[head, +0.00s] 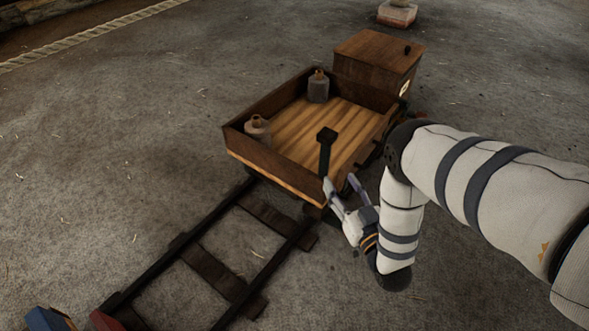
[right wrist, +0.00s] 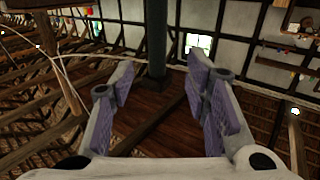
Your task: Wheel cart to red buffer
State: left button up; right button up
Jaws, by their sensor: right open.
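The wooden cart (head: 254,158) stands on the rails in the head view, with an open plank bed and a dark upright handle (head: 324,157) with a block top at its near right side. The red buffer (head: 105,321) is partly cut off at the bottom left edge, by the near end of the rails. My right gripper (head: 341,184) is open and empty, close by the handle with its fingers pointing up. I cannot tell whether it touches the handle. Its open fingers also show in the right wrist view (right wrist: 162,85). My left gripper is not in view.
Two grey jars (head: 318,86) (head: 257,130) stand in the cart bed. A brown box (head: 377,62) is at its far end. A blue block (head: 49,319) lies at the bottom left. The rails (head: 212,227) run clear between cart and buffer. A rope (head: 95,32) lies at the far left.

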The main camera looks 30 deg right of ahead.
aim_at(328, 158)
jog(key=w+d+b, duration=0.1)
jog(key=w, duration=0.2)
jog(key=w+b, duration=0.1)
jog(key=w, duration=0.3)
jog(key=w+d+b, duration=0.1)
jog(key=w, duration=0.2)
jog(key=shift+w+d, duration=0.15)
jog(key=shift+d, duration=0.15)
jog(key=shift+w+r, duration=0.1)
jog(key=shift+w, duration=0.2)
jog(key=shift+c, duration=0.3)
grip_shut()
